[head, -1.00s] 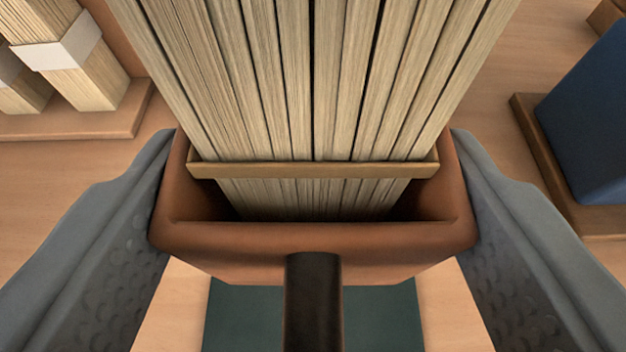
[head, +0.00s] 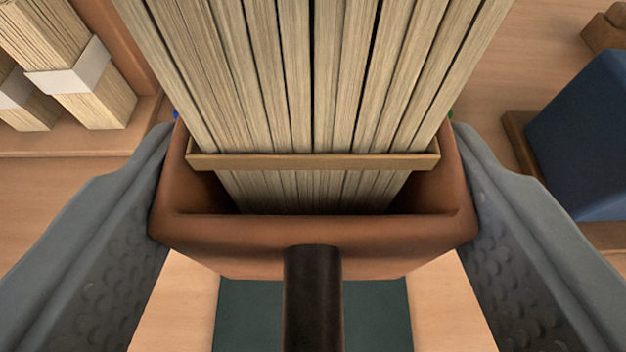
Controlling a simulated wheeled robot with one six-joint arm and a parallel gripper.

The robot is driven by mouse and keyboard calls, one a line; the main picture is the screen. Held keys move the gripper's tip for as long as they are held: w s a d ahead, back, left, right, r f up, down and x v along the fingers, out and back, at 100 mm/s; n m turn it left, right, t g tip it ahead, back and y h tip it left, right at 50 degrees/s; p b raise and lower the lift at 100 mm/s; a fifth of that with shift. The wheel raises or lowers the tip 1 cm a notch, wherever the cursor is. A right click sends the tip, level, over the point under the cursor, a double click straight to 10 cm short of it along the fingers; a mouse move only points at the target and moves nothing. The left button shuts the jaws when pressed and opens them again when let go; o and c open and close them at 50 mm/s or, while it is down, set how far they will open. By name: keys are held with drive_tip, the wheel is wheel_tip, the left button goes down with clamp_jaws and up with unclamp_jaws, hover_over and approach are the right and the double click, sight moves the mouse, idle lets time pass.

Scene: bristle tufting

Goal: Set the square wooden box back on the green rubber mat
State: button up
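The square wooden box (head: 312,232) is reddish brown and open at the top. A bundle of pale bristle strips (head: 310,80) stands in it, with a thin wooden band (head: 312,161) across the bundle. My gripper (head: 312,215) is shut on the box, one grey finger against each side. A dark rod sticks out from the box's near side toward me. The green rubber mat (head: 250,315) shows below the box at the bottom of the view, partly hidden by the box and the rod. The box appears to be above the mat; its underside is hidden.
At the upper left, a wooden rack (head: 70,143) holds pale bundles with white bands (head: 72,66). At the right, a dark blue block (head: 585,140) stands on a brown wooden base (head: 520,140). Bare wooden tabletop (head: 172,300) shows on both sides of the mat.

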drive_tip(key=shift+w+f, duration=0.15)
drive_tip(key=shift+w, duration=0.15)
drive_tip(key=shift+f, duration=4.8)
drive_tip(key=shift+f, duration=0.1)
drive_tip(key=o, duration=1.1)
drive_tip(key=shift+c, duration=0.2)
drive_tip(key=shift+s, duration=0.25)
drive_tip(key=v, duration=1.1)
drive_tip(key=shift+s+r, duration=0.25)
drive_tip(key=shift+r, duration=0.05)
